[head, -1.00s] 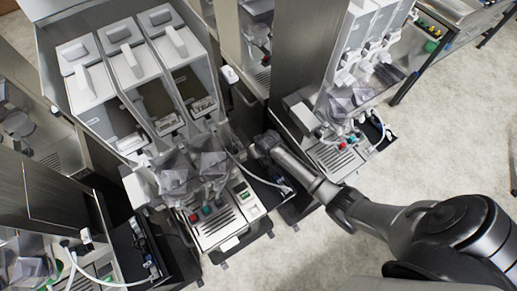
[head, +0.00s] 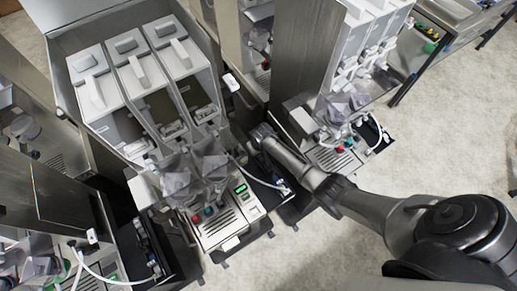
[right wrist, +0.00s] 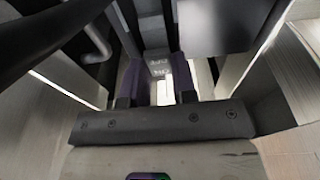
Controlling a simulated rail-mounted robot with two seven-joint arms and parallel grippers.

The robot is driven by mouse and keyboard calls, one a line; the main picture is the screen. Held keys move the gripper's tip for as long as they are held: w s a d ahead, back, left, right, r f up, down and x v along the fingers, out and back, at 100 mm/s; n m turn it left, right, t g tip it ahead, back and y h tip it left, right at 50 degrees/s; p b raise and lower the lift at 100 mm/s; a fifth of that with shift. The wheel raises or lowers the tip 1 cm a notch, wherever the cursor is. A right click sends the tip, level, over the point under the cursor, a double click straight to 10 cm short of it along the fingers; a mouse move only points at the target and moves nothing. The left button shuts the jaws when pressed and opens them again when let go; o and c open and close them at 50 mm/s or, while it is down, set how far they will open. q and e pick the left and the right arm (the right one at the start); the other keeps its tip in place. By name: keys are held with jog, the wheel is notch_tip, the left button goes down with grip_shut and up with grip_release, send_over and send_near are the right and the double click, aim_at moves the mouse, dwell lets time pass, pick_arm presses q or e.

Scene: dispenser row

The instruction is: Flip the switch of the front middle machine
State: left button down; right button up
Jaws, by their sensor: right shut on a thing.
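The front middle machine (head: 132,72) has a grey-white body with several lidded hoppers and stands left of centre in the head view. Its lower front has a red and a teal button, a drip grate and a small panel with a green display (head: 241,189). My right gripper (head: 258,137) is at the right side of this machine; its fingertips are hard to make out there. My left gripper is out of view.
A second dispenser (head: 360,45) stands to the right, with a metal cabinet wall (head: 303,50) between. Another machine (head: 40,265) is at the lower left. White hoses and small trays (head: 268,185) lie close to my right arm. Pale floor (head: 440,120) is open on the right.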

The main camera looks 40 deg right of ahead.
jog(key=shift+w+g, duration=0.1)
jog(key=shift+g, duration=0.4)
jog(key=o, duration=0.9)
jog(key=shift+r, duration=0.1)
jog(key=shift+s+r+p, duration=0.2)
jog(key=shift+r+p, duration=0.05)
jog(key=shift+r, duration=3.15)
jog(key=shift+s+r+p, duration=0.2)
jog(key=shift+r, duration=3.2)
